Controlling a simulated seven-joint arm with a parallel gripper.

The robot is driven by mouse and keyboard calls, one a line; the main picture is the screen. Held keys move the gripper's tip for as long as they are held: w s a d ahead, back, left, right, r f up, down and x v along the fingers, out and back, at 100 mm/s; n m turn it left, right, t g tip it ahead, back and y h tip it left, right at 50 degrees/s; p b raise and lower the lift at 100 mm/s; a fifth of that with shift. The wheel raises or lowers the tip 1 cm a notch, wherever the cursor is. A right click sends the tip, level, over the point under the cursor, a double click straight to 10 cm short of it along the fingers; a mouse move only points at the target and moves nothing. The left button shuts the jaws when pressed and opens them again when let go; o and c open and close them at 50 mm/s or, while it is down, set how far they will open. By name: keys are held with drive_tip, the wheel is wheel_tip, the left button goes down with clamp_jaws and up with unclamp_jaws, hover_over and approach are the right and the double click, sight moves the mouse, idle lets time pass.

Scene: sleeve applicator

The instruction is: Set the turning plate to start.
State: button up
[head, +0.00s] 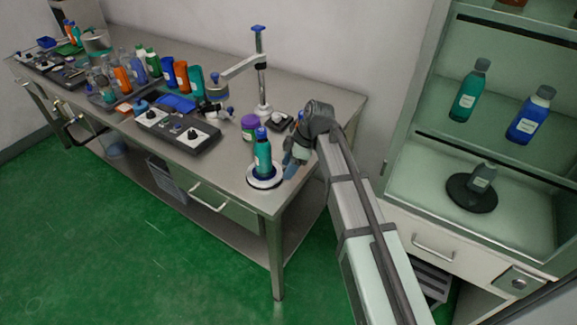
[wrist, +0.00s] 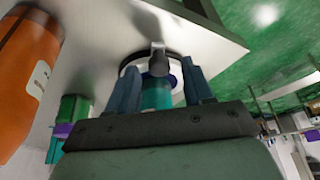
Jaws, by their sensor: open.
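The round turning plate (head: 253,183), white with a dark rim, lies near the bench's front right corner. A teal bottle (head: 263,158) with a blue cap stands upright on it. My gripper (head: 293,160) is just right of the bottle, with its fingers pointing down towards the bench. In the wrist view, my gripper (wrist: 160,85) is open, with its two dark blue fingers apart. A teal piece (wrist: 157,98) and a small grey part (wrist: 159,60) show between them, over the white plate (wrist: 136,66). I cannot tell whether the fingers touch anything. No start mark is readable.
A purple-lidded jar (head: 250,127) and a post stand (head: 262,85) are behind the plate. A control box (head: 190,135) and several bottles fill the bench to the left. A cabinet at right holds a black disc (head: 459,194) with a dark bottle on it.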

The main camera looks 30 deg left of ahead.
drive_tip(key=shift+s+f, duration=0.1)
drive_tip(key=shift+f, duration=0.15)
clamp_jaws()
idle(0.4)
